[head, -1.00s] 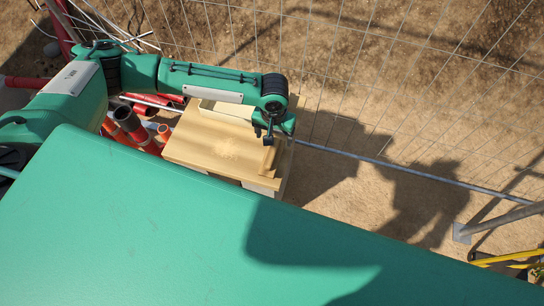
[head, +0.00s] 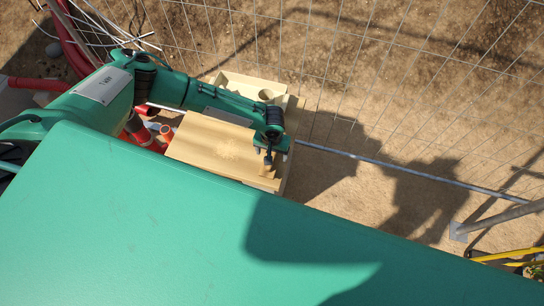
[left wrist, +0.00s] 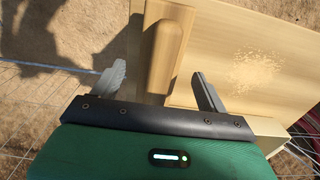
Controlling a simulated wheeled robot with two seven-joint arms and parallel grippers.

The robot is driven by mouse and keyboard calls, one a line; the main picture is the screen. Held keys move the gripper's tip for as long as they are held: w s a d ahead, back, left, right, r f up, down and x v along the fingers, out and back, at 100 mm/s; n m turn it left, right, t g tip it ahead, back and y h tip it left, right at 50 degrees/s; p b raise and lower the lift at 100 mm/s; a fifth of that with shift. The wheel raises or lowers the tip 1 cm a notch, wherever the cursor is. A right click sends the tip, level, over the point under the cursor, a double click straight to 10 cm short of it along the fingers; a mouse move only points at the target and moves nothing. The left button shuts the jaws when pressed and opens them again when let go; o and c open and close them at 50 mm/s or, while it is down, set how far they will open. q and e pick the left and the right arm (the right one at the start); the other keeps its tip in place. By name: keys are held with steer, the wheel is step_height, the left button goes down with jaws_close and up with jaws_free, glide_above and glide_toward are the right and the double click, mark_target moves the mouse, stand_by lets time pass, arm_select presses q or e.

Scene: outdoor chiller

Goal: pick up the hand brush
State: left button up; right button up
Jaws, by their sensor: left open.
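The hand brush (left wrist: 167,55), a tan wooden block with a rounded handle, lies on the right end of the wooden bench top (head: 200,147). Its bristles cannot be made out. In the head view only a small part of the brush (head: 267,171) shows below my left gripper (head: 268,160). In the left wrist view my left gripper (left wrist: 158,73) is open, with one finger on each side of the brush's line. My right gripper is out of view.
A patch of sawdust (head: 228,148) lies on the bench top. A pale box with a round hole (head: 235,86) stands behind the arm. Red and orange pipes (head: 148,134) stand left of the bench. A wire fence (head: 400,95) runs behind; sandy ground is to the right.

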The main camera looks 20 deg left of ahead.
arm_select(q)
steer(key=shift+f, duration=1.25)
steer(key=c, duration=1.2)
steer(key=shift+r, duration=0.1)
step_height(320, 180, up, 20)
steer(key=b, duration=0.3)
steer(key=shift+b, duration=0.4)
